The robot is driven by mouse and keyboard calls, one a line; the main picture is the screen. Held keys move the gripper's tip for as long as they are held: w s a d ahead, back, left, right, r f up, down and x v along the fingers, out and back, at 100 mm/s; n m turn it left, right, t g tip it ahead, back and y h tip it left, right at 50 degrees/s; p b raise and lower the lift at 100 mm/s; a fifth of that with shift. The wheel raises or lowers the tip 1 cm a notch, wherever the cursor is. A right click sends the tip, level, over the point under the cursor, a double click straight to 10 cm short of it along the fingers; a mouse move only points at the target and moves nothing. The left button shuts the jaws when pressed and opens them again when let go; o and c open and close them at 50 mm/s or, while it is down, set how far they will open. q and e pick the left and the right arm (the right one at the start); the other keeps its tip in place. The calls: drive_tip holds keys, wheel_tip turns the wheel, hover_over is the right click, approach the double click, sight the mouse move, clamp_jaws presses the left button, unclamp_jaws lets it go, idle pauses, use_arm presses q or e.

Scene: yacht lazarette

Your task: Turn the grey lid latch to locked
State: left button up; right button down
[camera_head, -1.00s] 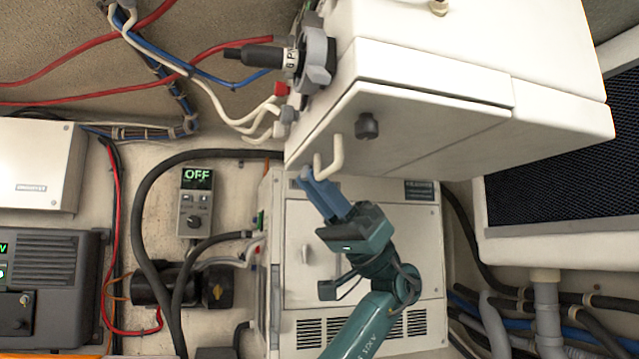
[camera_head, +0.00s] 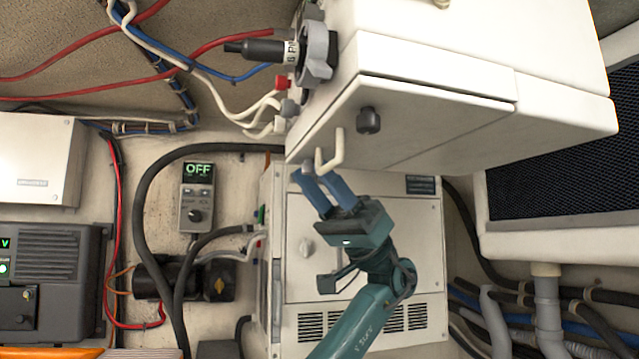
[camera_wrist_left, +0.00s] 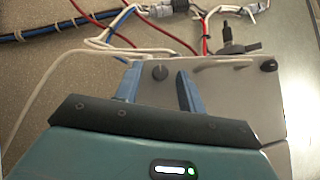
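In the head view my left gripper (camera_head: 315,177) is just below the box's lower left corner, fingers apart and pointing up at the panel. The latch is mostly hidden there beside the fingertips. I cannot tell its turned position or how deep the fingers reach around it. My right gripper is not in view.
A white bar handle (camera_head: 333,155) sits close to the fingers, and a dark knob (camera_head: 368,120) farther along the panel. A white cabinet (camera_head: 410,230) with its own small knob (camera_head: 306,247) stands behind my arm. Cables and a controller reading OFF (camera_head: 196,198) are at left.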

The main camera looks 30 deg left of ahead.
use_arm(q)
drive_tip(key=v, duration=0.7)
drive_tip(key=shift+f, duration=0.25)
drive_tip(key=shift+w+d, duration=0.1)
drive_tip(key=shift+w, duration=0.05)
idle(0.4)
